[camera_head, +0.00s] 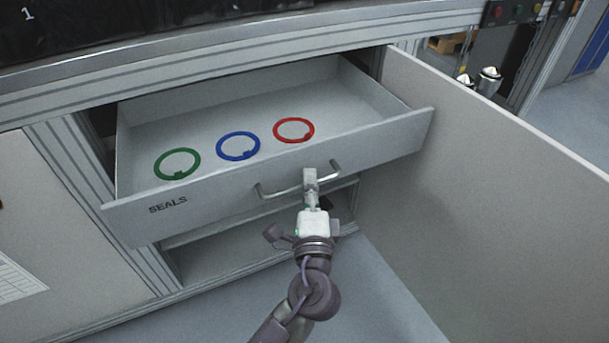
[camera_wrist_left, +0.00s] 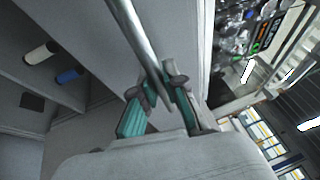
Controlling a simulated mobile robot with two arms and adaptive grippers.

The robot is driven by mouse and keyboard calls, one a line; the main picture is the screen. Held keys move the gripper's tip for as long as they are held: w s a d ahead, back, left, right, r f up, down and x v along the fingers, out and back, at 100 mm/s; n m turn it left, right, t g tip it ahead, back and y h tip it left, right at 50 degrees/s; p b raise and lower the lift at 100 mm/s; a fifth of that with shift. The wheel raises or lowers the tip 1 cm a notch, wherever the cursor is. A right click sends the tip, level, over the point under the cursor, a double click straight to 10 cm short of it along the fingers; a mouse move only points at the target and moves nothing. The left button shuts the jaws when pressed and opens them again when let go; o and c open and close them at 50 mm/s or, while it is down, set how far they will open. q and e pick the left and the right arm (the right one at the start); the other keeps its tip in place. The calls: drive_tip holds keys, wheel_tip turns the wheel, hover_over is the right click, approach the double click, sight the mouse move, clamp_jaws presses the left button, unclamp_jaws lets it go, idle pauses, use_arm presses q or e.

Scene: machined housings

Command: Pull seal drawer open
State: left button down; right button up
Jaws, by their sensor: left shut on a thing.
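The seal drawer (camera_head: 225,195), a grey drawer labelled SEALS, stands pulled out of the cabinet below the worktop in the head view. A green ring (camera_head: 177,163), a blue ring (camera_head: 238,146) and a red ring (camera_head: 294,130) lie apart on its floor. My left gripper (camera_head: 311,178) is at the drawer's bar handle (camera_head: 275,192), right of the handle's middle. In the left wrist view, the fingers (camera_wrist_left: 162,92) are shut on the metal handle bar (camera_wrist_left: 138,38). My right gripper is in neither view.
A cabinet door (camera_head: 480,190) stands open at the right of the drawer. An open shelf (camera_head: 235,245) lies below the drawer. The wrist view shows a white cylinder (camera_wrist_left: 42,53) and a blue cylinder (camera_wrist_left: 69,76) at the left. Bare floor shows in front of the cabinet.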

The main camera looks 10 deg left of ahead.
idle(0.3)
use_arm(q)
drive_tip(key=c, duration=1.2)
unclamp_jaws()
drive_tip(key=shift+s, duration=0.1)
drive_tip(key=v, duration=1.2)
